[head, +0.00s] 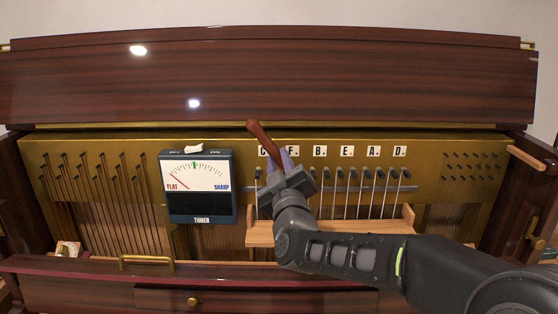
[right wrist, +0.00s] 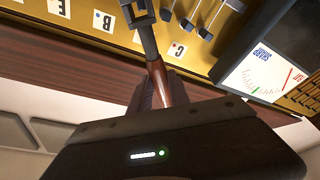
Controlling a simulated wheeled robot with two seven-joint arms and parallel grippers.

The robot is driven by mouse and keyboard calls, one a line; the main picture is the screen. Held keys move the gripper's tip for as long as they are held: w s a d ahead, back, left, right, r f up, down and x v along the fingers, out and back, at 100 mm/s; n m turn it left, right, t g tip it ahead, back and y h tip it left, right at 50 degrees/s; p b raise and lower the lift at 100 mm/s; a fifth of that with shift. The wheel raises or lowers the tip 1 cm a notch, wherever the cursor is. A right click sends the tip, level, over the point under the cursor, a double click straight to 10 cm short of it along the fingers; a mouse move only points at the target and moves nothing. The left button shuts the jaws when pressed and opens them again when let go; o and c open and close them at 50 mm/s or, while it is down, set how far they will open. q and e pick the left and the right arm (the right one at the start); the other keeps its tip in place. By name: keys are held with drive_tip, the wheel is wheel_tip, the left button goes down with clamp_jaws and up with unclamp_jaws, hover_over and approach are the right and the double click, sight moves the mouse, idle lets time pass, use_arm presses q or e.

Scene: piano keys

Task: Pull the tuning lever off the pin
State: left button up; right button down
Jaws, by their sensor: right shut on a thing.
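The tuning lever (head: 262,142) has a reddish-brown wooden handle and shows between the tuner and the letter labels. In the right wrist view the lever (right wrist: 160,82) also shows a dark metal shaft ending in a square head near the brass panel. My right gripper (head: 290,178) is shut on the lever's handle, in front of the left end of the row of pins. The pins (head: 365,185) stand in a line below the letters. Whether the lever's head sits on a pin or is apart from it, I cannot tell. My left gripper is not in view.
A dark tuner (head: 197,212) with a white dial stands left of the gripper, its needle toward FLAT. A wooden rack (head: 360,226) lies below the pins, partly behind my right arm. The raised piano lid (head: 330,80) is above. Brass tuning pins (head: 90,165) fill the left panel.

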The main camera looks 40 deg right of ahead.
drive_tip(key=shift+s+a+r, duration=0.1)
drive_tip(key=shift+s+a, duration=0.15)
drive_tip(key=shift+s, duration=0.1)
idle(0.3)
drive_tip(key=s+a, duration=0.1)
drive_tip(key=s, duration=0.1)
drive_tip(key=s+a, duration=0.2)
drive_tip(key=shift+s+a, duration=0.25)
drive_tip(key=shift+s, duration=0.05)
idle(0.5)
